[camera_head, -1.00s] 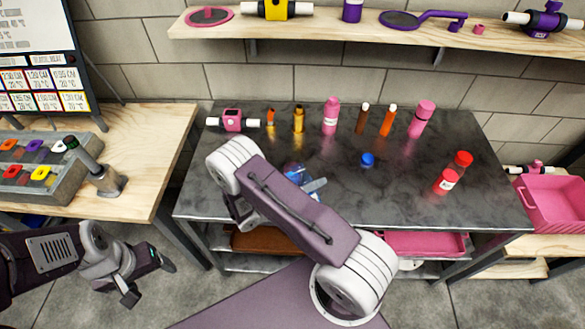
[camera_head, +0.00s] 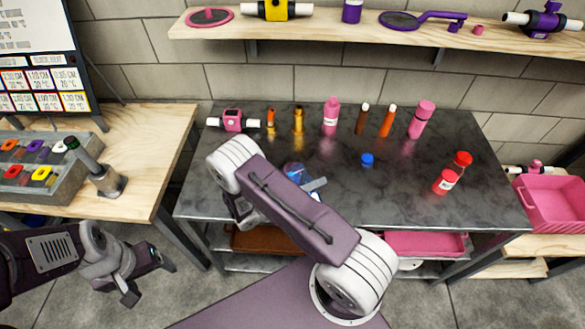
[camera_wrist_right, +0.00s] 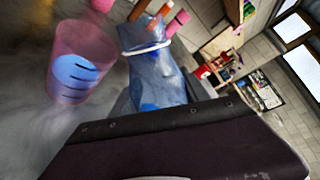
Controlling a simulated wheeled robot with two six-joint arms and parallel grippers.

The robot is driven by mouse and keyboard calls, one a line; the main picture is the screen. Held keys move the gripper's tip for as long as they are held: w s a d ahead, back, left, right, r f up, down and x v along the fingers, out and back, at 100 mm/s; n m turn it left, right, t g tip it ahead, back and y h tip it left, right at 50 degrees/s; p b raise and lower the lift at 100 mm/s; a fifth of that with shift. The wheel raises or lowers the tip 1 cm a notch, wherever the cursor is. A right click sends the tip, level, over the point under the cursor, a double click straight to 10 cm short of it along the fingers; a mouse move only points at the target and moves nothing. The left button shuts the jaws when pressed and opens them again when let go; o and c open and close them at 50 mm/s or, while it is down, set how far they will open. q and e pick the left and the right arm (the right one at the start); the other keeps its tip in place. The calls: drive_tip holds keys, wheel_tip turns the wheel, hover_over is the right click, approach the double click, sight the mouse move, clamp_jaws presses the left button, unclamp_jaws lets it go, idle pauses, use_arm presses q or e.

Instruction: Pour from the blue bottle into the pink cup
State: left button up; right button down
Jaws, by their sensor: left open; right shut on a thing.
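The blue bottle (camera_head: 294,170) is mostly hidden behind my right arm in the head view. My right gripper (camera_head: 315,186) is shut on it, above the dark table. In the right wrist view the bottle (camera_wrist_right: 160,82) is translucent blue and appears tilted. The pink cup (camera_wrist_right: 80,50) is translucent, beside the bottle in that view, with blue inside and dark marks on its side. I cannot tell whether liquid is flowing. The cup is hidden behind my arm in the head view. My left gripper (camera_head: 148,279) is open and empty at lower left, off the table.
A small blue cap (camera_head: 367,160) lies on the dark table (camera_head: 400,205). Several bottles, including a pink one (camera_head: 331,116), stand along the back. A pink bin (camera_head: 552,215) is further right. The table's front right is clear.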

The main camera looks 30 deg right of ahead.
sight(305, 180)
drive_tip(key=shift+s+r+n, duration=0.15)
drive_tip(key=shift+n, duration=0.25)
idle(1.0)
drive_tip(key=shift+s+r+n+g+p, duration=0.15)
drive_tip(key=shift+r+n+g+p, duration=0.4)
drive_tip(key=shift+p, duration=0.35)
idle(1.6)
drive_tip(key=shift+w+r+n+g+p, duration=0.25)
drive_tip(key=shift+w+r+n+p, duration=0.1)
drive_tip(key=shift+r+n+p, duration=0.35)
idle(1.8)
drive_tip(key=shift+r+n, duration=0.3)
drive_tip(key=shift+n, duration=0.15)
idle(1.2)
